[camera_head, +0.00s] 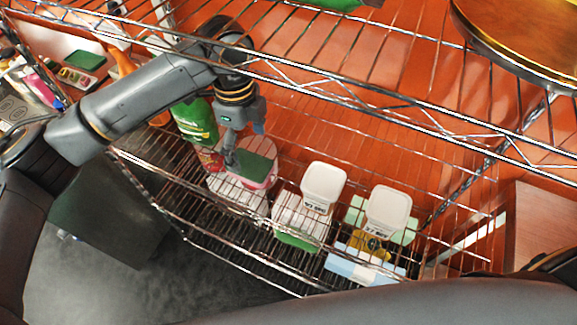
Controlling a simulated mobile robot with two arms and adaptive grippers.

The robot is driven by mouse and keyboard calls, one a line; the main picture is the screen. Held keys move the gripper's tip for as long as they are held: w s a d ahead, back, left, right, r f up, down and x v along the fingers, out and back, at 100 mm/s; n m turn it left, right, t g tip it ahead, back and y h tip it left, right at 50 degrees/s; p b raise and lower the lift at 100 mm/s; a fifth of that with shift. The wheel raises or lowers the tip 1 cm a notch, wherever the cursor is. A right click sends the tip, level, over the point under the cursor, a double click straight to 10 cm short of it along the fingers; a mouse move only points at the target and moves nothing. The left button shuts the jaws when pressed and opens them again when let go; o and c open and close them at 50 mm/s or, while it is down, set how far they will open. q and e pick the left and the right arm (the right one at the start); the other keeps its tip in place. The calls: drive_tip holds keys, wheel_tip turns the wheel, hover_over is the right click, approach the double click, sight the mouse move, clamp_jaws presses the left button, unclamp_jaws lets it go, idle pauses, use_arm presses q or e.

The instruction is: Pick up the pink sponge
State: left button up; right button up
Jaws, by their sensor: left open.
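The pink sponge (262,182), with a dark green top face, sits on the lower wire shelf (215,225), left of the white-lidded containers. My left gripper (243,146) reaches down from the upper left and is open at the sponge's upper left side. One finger overlaps the sponge's left edge in the picture. I cannot tell whether it touches. The sponge is partly hidden by this finger. My right gripper is not in view.
A green bottle (196,121) stands close behind the gripper on the left. White-lidded containers (323,186) (388,209) stand to the right. The upper wire shelf (330,85) crosses above, and a brass-coloured round pan (525,35) is at upper right.

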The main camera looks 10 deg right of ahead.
sight(249, 164)
use_arm(q)
drive_tip(key=shift+w+d+r+t, duration=0.1)
drive_tip(key=shift+w+d+t, duration=0.2)
drive_tip(key=shift+d, duration=0.1)
drive_tip(key=shift+s+a+f, duration=0.1)
drive_tip(key=shift+f, duration=0.15)
drive_tip(key=f+p, duration=0.1)
drive_tip(key=a+f+p, duration=0.1)
drive_tip(key=f, duration=0.1)
drive_tip(key=shift+a, duration=0.2)
drive_tip(key=shift+d+f+p, duration=0.2)
drive_tip(key=shift+f+p, duration=0.25)
drive_tip(key=shift+f, duration=0.8)
drive_tip(key=shift+d+f, duration=0.1)
drive_tip(key=shift+f, duration=0.35)
drive_tip(key=shift+c, duration=0.2)
drive_tip(key=c, duration=0.8)
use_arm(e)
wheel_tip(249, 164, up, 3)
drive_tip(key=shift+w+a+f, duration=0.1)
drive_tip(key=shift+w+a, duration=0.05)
